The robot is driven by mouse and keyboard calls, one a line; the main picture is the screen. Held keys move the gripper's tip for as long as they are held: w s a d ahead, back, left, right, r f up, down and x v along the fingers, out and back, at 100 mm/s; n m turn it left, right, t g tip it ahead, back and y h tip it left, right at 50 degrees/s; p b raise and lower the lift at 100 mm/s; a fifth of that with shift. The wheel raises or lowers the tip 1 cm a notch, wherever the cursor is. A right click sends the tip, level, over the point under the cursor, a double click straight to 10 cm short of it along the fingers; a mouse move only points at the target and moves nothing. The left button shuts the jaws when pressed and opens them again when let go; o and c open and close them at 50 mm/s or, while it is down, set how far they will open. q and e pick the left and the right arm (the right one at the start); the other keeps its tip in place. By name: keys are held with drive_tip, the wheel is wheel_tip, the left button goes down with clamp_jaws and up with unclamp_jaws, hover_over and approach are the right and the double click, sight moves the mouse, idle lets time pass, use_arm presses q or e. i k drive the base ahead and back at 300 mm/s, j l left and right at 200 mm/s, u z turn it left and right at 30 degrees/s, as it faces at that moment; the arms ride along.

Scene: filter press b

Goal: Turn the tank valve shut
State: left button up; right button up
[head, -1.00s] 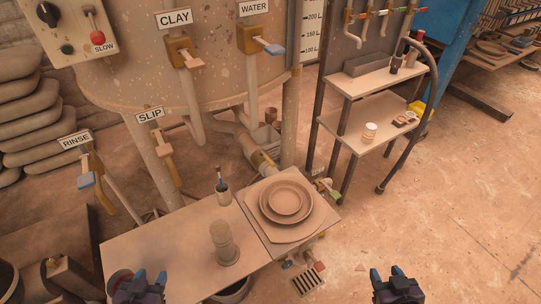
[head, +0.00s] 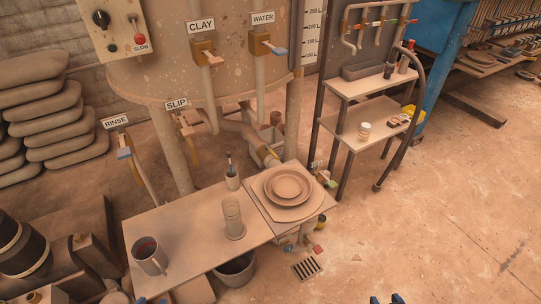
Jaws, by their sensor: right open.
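The large dusty tank (head: 170,70) fills the upper left. No label reads "tank", so I cannot tell which valve is meant. Small coloured valve handles also show low by the table (head: 317,249) and by a pipe (head: 329,182). My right gripper (head: 386,300) is open at the bottom edge, only fingertips showing, far from the valves. My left gripper (head: 151,301) barely shows at the bottom left.
A bucket (head: 235,270) is below. A shelf rack (head: 372,120) stands right.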

sight(272, 153)
drive_tip(key=k+u, duration=0.1)
drive_tip(key=u, duration=1.05)
drive_tip(key=l+u, duration=0.35)
drive_tip(key=l, duration=2.05)
drive_tip(key=i, duration=0.05)
